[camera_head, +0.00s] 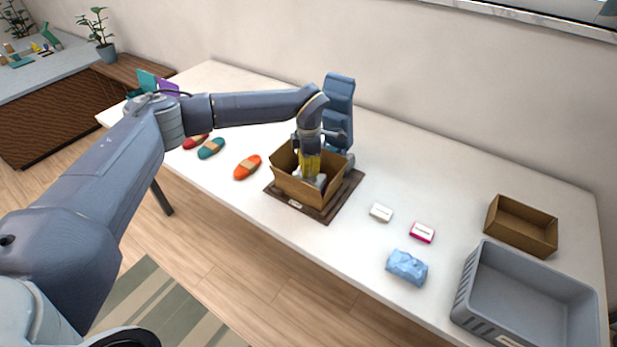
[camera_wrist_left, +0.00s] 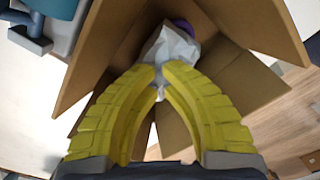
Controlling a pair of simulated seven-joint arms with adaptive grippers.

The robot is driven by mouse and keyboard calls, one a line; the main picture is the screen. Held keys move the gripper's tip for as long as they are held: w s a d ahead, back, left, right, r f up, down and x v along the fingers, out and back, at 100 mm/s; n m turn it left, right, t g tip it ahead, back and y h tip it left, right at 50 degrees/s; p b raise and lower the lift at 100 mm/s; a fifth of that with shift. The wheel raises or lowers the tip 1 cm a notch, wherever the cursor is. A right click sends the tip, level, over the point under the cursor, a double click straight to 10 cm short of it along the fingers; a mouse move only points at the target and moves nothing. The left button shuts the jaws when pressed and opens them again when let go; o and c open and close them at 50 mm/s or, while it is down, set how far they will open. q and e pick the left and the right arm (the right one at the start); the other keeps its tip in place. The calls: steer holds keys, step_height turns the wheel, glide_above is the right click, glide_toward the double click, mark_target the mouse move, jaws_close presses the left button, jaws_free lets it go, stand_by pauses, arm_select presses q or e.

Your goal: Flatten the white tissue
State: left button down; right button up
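My left gripper (camera_head: 311,175) reaches down into an open cardboard box (camera_head: 300,192) on a dark mat (camera_head: 335,212). In the left wrist view its yellow fingers (camera_wrist_left: 159,70) curve together, with a narrow gap at the tips. The crumpled white tissue (camera_wrist_left: 172,45) lies inside the box at the fingertips, and a bit of white shows between them, so the fingers appear closed on it. A small purple thing (camera_wrist_left: 184,25) shows beyond the tissue. The box flaps (camera_wrist_left: 255,80) stand open around the fingers. My right gripper is out of view.
A blue upright device (camera_head: 339,105) stands behind the box. Right of it lie a white packet (camera_head: 381,212), a pink-edged packet (camera_head: 422,232), a crumpled blue item (camera_head: 407,267), a grey bin (camera_head: 475,290) and a brown box (camera_head: 521,229). An orange oval item (camera_head: 247,166) lies left.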

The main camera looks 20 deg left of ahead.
mark_target(309, 179)
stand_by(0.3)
arm_select(q)
step_height(309, 179, up, 8)
stand_by(0.9)
stand_by(0.3)
